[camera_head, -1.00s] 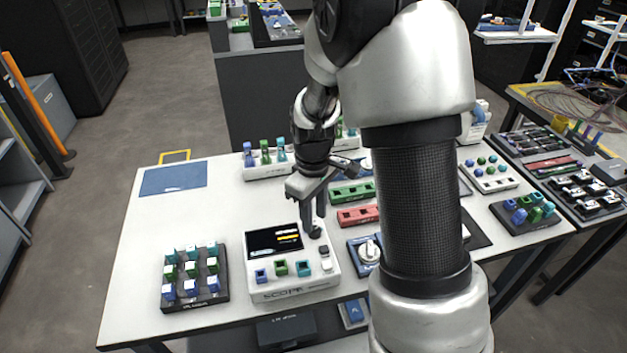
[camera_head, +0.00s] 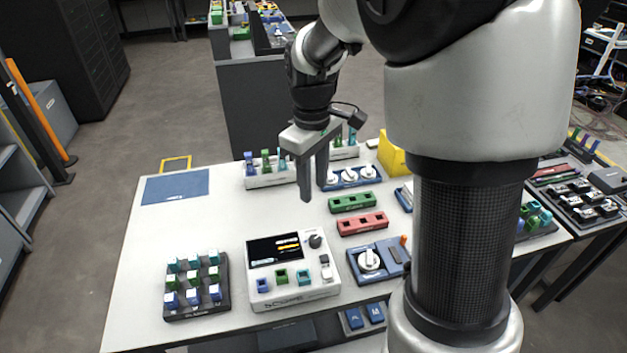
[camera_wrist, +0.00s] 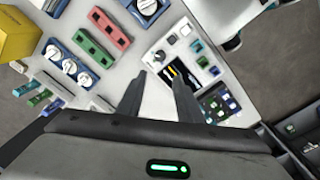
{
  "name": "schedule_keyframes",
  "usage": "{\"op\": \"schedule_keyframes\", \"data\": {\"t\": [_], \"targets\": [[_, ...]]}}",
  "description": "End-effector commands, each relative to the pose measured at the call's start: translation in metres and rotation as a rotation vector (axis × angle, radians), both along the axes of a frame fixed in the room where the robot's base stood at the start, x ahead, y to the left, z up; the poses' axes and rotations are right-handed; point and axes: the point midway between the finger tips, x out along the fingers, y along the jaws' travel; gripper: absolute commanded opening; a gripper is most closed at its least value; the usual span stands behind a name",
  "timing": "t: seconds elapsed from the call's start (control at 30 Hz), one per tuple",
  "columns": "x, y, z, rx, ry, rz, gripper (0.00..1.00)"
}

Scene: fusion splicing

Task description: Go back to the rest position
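My gripper (camera_head: 313,178) hangs above the white table (camera_head: 150,262), over the area behind the white scope device (camera_head: 291,270). Its two fingers point down and stand apart with nothing between them. In the wrist view the fingers (camera_wrist: 163,98) also show apart and empty, with the scope device's dark screen (camera_wrist: 180,74) beyond them. The scope device has a round knob and a row of coloured sockets on its front.
A dark tray of coloured connectors (camera_head: 196,312) sits left of the scope. Green (camera_head: 352,203) and red (camera_head: 362,224) socket blocks and a blue unit with a white dial (camera_head: 378,278) are to its right. A blue mat (camera_head: 160,198) lies back left. A yellow object (camera_head: 391,156) stands at the back.

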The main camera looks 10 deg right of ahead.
Motion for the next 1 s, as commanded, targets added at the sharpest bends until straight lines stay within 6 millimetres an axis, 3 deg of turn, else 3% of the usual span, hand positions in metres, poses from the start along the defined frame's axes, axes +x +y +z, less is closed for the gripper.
{"op": "schedule_keyframes", "data": {"t": [0.23,0.37,0.47,0.6,0.7,0.83,1.0], "targets": [[-0.001,0.000,0.003,0.000,-0.004,-0.003,0.33],[-0.013,-0.001,0.033,0.008,-0.044,-0.051,0.33],[-0.035,-0.001,0.076,0.024,-0.109,-0.136,0.33],[-0.081,-0.003,0.137,0.063,-0.223,-0.297,0.33],[-0.114,-0.004,0.168,0.096,-0.299,-0.411,0.33],[-0.150,-0.004,0.192,0.140,-0.382,-0.534,0.33],[-0.175,-0.005,0.203,0.181,-0.447,-0.633,0.33]]}}
